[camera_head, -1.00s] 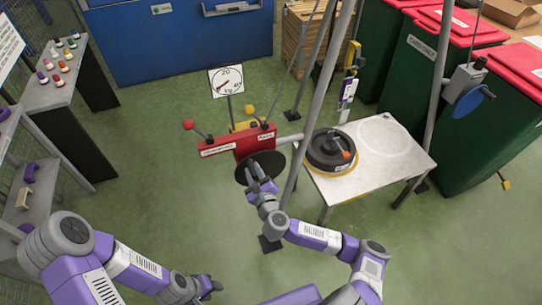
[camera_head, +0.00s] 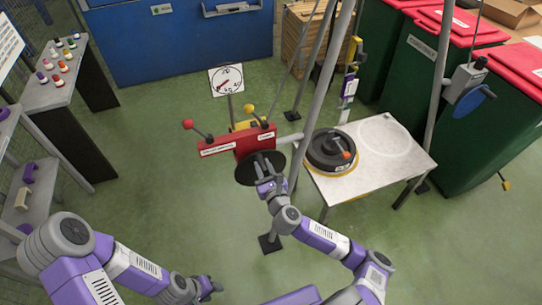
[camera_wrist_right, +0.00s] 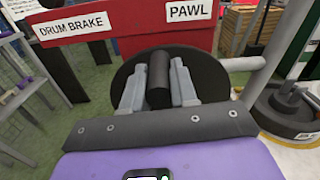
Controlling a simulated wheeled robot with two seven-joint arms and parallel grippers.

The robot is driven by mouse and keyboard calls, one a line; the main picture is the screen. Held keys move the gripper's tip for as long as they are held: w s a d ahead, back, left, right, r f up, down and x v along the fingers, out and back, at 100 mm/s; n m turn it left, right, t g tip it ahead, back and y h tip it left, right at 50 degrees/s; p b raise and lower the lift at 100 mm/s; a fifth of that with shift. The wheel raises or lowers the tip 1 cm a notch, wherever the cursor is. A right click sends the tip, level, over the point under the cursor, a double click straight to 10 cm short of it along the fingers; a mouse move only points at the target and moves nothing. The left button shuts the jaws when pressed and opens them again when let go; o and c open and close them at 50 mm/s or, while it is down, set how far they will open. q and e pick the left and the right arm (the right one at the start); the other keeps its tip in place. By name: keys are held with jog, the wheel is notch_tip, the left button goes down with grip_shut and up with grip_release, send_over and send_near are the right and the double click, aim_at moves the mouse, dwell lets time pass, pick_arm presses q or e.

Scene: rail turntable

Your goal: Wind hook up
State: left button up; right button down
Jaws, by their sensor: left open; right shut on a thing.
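A red winch housing (camera_head: 236,142) with "DRUM BRAKE" and "PAWL" labels stands mid-scene. It carries a red-knobbed lever (camera_head: 188,124) and a yellow-knobbed lever (camera_head: 249,108). A black crank disc (camera_head: 245,172) faces me. In the right wrist view, my right gripper (camera_wrist_right: 158,85) is shut on the dark crank handle (camera_wrist_right: 158,78) in front of the disc. The right gripper (camera_head: 266,184) partly covers the disc in the head view. My left gripper (camera_head: 213,286) is open and empty, low and away from the winch. I cannot clearly identify the hook.
A dial gauge (camera_head: 226,79) stands behind the winch. A grey pole (camera_head: 314,110) rises close to my right gripper. A table (camera_head: 400,165) with a black round weight (camera_head: 331,147) is at right, beside green bins (camera_head: 412,65). Floor at left is open.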

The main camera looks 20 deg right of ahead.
jog(key=c, duration=0.9)
grip_release()
jog(key=shift+d+r, duration=0.1)
jog(key=shift+d, duration=0.2)
jog(key=shift+o, duration=1.1)
jog(key=shift+a, duration=0.15)
jog(key=s, duration=0.8)
